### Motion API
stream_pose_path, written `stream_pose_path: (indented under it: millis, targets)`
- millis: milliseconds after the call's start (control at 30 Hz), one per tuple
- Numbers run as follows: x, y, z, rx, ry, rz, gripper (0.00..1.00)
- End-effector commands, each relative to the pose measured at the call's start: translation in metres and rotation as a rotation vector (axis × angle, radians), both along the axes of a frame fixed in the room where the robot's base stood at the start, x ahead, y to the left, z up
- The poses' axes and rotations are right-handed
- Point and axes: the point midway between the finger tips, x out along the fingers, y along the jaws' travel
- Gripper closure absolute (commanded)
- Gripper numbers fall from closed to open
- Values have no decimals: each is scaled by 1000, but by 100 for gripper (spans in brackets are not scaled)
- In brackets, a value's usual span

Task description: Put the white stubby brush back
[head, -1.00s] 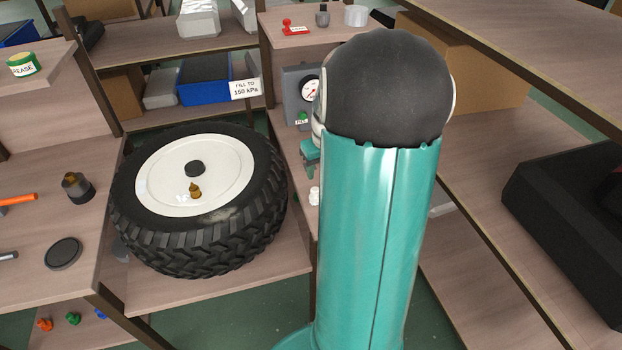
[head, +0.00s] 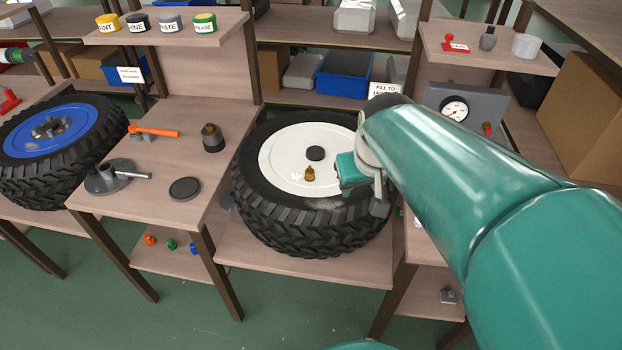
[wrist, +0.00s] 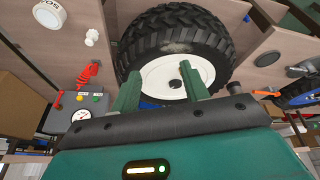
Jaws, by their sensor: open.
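A small white stubby piece (wrist: 92,37) shows in the wrist view, on the wood surface left of the white-hubbed wheel. I cannot make out bristles, so I cannot tell if it is the brush. In the head view, a bit of white (head: 418,222) shows below my arm, mostly hidden. My gripper (wrist: 160,88) is open and empty, its two green fingers apart with the wheel beyond them. In the head view, my gripper (head: 362,185) is over the right side of the white-hubbed wheel (head: 285,170). An amber piece (head: 310,174) and a dark cap (head: 316,153) are on its hub.
Left of the wheel, a bench holds a dark pot with a brown top (head: 213,142), a black disc (head: 185,189) and an orange-handled tool (head: 155,131). Labelled tins (head: 170,22) stand on the shelf above. A gauge box (head: 470,108) is behind my arm.

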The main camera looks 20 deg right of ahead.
Motion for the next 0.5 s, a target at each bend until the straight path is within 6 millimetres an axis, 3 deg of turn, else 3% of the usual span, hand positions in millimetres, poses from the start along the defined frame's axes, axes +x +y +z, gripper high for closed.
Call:
stream_pose_path:
  millis: [100,233,500]
  targets:
    - [-20,35,12,5,-43,46,55]
    - [-43,64,19,18,-86,86,55]
    - [-72,93,21,46,-131,130,55]
